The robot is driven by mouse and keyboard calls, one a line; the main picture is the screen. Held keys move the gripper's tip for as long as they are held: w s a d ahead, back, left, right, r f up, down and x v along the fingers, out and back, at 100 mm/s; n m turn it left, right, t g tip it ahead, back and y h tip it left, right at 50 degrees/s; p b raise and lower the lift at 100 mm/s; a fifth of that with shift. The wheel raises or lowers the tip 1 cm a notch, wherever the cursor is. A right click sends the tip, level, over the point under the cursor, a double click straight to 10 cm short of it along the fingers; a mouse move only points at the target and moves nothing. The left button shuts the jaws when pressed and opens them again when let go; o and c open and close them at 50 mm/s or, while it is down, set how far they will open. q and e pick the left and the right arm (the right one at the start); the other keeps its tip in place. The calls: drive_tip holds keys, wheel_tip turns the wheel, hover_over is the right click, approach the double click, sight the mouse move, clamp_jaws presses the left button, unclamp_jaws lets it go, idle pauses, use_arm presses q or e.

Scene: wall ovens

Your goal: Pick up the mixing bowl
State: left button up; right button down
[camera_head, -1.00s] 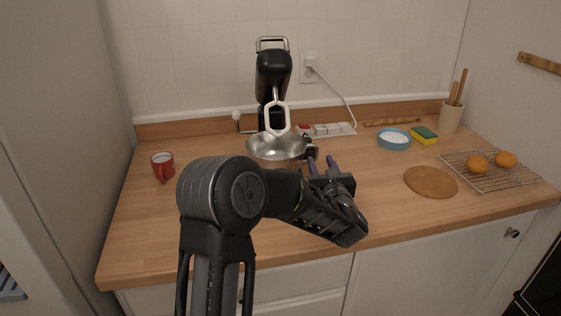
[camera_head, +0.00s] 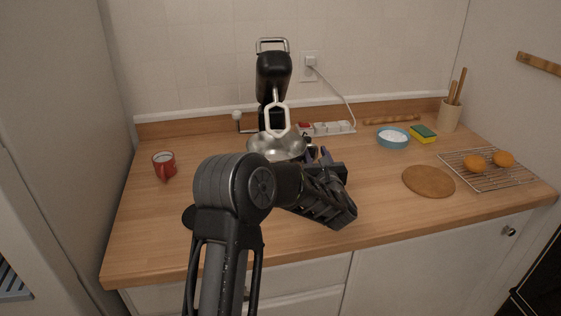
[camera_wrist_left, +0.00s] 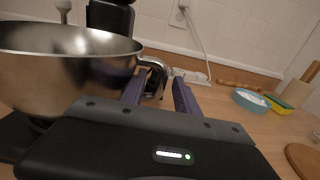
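My left gripper (camera_head: 318,155) is at the handle, right of the bowl. In the left wrist view its purple fingers (camera_wrist_left: 158,92) are apart, with the handle just beyond and between them. I cannot tell whether they touch it. My right gripper is not in view.
A blue bowl of white contents (camera_head: 393,138), a sponge (camera_head: 423,133), a round brown board (camera_head: 428,181) and a cooling rack (camera_head: 510,180) lie at right. A power strip (camera_head: 325,129) is behind. The front middle counter is clear.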

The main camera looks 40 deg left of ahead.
use_arm(q)
clamp_jaws()
idle(1.3)
